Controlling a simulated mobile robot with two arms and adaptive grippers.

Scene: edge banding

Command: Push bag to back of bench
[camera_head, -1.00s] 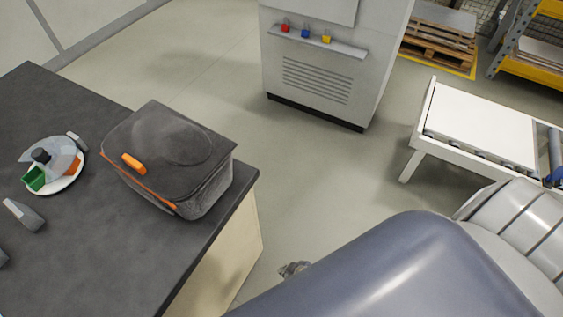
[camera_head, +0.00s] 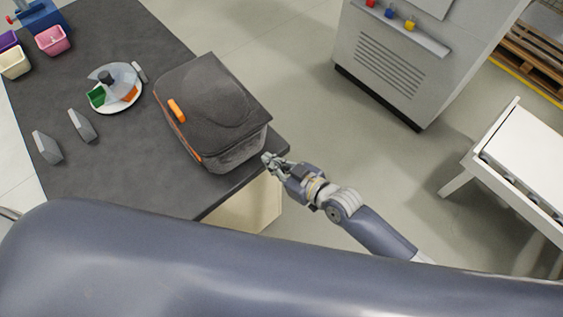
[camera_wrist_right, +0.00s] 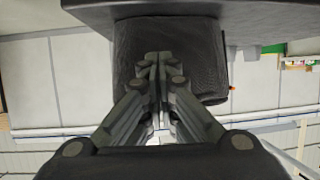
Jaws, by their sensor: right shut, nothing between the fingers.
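The bag (camera_head: 213,108) is dark grey with an orange tag and orange trim. It sits on the dark bench (camera_head: 130,175) near its right edge in the head view. My right gripper (camera_head: 268,158) is shut and empty, just off the bench's right corner, close to the bag's lower right side. My left gripper is not in view.
A white plate (camera_head: 122,107) with small coloured items lies left of the bag. Two grey blocks (camera_head: 84,125) (camera_head: 47,147) and several coloured bins (camera_head: 53,40) are on the bench. A grey machine (camera_head: 390,60) and a white roller table (camera_head: 520,150) stand across open floor.

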